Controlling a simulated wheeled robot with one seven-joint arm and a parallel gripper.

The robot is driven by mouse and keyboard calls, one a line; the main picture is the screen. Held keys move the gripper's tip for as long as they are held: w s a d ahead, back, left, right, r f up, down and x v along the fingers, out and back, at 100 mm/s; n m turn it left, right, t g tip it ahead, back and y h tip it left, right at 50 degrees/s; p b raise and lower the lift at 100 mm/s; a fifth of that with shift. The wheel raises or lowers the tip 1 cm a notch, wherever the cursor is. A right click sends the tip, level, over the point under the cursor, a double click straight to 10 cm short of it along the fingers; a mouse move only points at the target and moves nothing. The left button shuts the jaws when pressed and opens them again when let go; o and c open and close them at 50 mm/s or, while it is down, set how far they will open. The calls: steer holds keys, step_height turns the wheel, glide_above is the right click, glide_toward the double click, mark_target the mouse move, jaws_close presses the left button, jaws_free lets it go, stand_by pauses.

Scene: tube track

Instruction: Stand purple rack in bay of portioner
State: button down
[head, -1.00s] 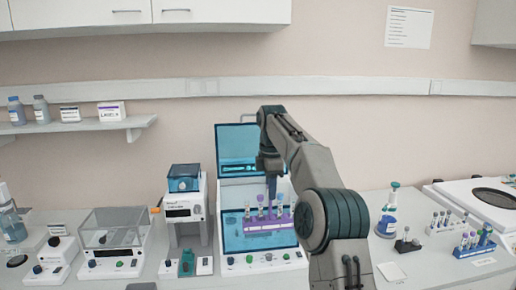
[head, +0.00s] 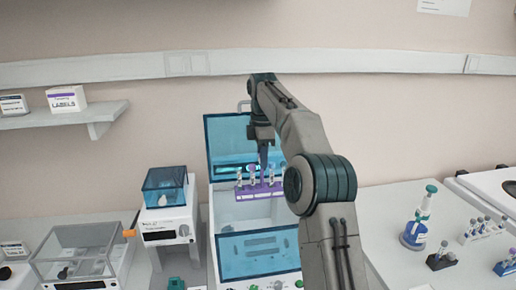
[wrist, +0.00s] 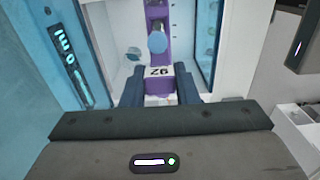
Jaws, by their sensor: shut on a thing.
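The purple rack (head: 262,189) holds several capped tubes and hangs upright in the head view. My gripper (head: 264,150) is shut on the rack's tall purple handle from above. In the wrist view my gripper (wrist: 158,92) has its two blue-grey fingers on either side of the purple rack (wrist: 160,55), with a label reading 92 or 26 near the fingers. The portioner (head: 225,214) is a white machine with a raised blue lid behind and a clear blue front panel (head: 258,255). The rack is over its open top. The bay floor is partly hidden by the rack.
A smaller blue-topped machine (head: 168,205) stands left of the portioner. A clear-covered box (head: 80,250) is further left.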

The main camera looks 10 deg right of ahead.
mark_target(262, 188)
steer(key=shift+w+d+f, duration=0.1)
steer(key=shift+w+f, duration=0.05)
steer(key=shift+w, duration=0.05)
step_height(262, 188, down, 11)
steer(key=shift+s+f, duration=0.1)
steer(key=shift+f, duration=0.05)
step_height(262, 188, down, 9)
steer(key=b, duration=0.6)
steer(key=shift+b, duration=0.35)
steer(key=shift+p, duration=0.3)
steer(key=shift+f+p, duration=0.25)
steer(key=shift+p, duration=0.05)
stand_by(1.1)
steer(key=shift+f, duration=1.15)
stand_by(1.2)
steer(key=c, duration=1.1)
jaws_free()
